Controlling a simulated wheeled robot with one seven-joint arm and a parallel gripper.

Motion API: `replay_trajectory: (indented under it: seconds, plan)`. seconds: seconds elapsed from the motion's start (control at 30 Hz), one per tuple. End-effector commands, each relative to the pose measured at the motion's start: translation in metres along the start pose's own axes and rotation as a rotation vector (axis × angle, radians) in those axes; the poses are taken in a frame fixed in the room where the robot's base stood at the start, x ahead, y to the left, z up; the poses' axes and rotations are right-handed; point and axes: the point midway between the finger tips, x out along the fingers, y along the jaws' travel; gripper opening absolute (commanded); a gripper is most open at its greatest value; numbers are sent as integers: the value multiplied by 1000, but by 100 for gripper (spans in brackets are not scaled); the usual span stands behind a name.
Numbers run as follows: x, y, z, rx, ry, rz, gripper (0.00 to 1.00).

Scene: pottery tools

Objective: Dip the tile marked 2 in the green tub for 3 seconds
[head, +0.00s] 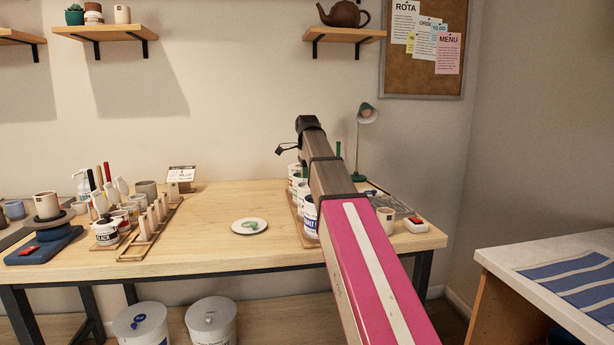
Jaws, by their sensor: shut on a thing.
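My arm reaches up from the lower right of the head view, over the right part of the table. Its dark end (308,124) shows above a row of tubs. A tub with a green label (302,192) stands in that row, partly covered by the arm. A tub with a blue label (310,218) stands nearer the front. Several pale upright tiles (153,219) stand in a wooden rack at the left of the table. Their marks are too small to read, so I cannot pick out tile 2.
A white plate (250,227) with a green mark lies mid-table, with clear wood around it. Bottles and pots (107,231) crowd the left. A beige cup (386,220), a red-buttoned device (415,224) and a green lamp (367,114) are at the right.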

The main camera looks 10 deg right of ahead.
Motion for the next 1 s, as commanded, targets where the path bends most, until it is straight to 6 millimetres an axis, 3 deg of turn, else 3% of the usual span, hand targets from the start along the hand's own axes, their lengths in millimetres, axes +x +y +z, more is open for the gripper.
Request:
replay_trajectory:
  seconds: [1.0]
  plan:
    - [-61,-1,0,0,0,-1,0]
